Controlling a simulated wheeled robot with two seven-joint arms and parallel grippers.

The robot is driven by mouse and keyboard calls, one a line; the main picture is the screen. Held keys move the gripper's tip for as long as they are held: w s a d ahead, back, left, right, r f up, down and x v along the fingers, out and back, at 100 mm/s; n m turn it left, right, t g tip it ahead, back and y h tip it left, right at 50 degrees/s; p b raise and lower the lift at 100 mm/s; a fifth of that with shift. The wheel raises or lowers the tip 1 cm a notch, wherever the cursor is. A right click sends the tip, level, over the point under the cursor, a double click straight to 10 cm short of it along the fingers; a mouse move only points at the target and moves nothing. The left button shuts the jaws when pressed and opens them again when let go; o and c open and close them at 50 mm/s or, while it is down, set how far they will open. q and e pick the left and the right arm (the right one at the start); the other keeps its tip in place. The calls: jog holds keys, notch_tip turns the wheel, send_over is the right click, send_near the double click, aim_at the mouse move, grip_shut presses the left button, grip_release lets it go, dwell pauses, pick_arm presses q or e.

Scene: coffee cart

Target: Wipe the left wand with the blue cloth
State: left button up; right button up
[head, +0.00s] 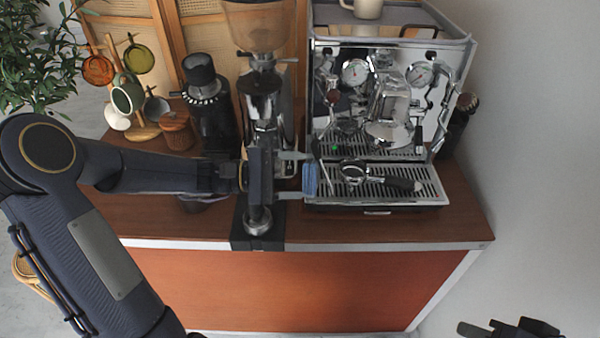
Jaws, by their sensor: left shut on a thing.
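The blue cloth (310,181) is folded and held at the fingertips of my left gripper (298,177). The gripper is shut on it, just left of the espresso machine's drip tray. The left wand (318,148) is a thin metal tube at the machine's left side, hanging down close to the cloth. I cannot tell whether the cloth touches it. My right gripper (510,329) shows only in part at the bottom right, away from the counter, and its jaw opening is unclear.
The espresso machine (440,85) stands on the wooden counter (400,228). A portafilter (388,180) lies on the drip tray (428,198). A grinder (262,85) stands behind my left gripper, with a tamper (257,222) in front. A mug tree (142,130) and a brown jar (177,131) stand left.

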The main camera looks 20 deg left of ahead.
pick_arm(q)
jog(key=shift+s+f, duration=0.1)
jog(key=shift+f, duration=0.15)
jog(key=shift+p+v, duration=0.55)
jog(key=shift+v, duration=3)
jog(key=shift+f, duration=0.1)
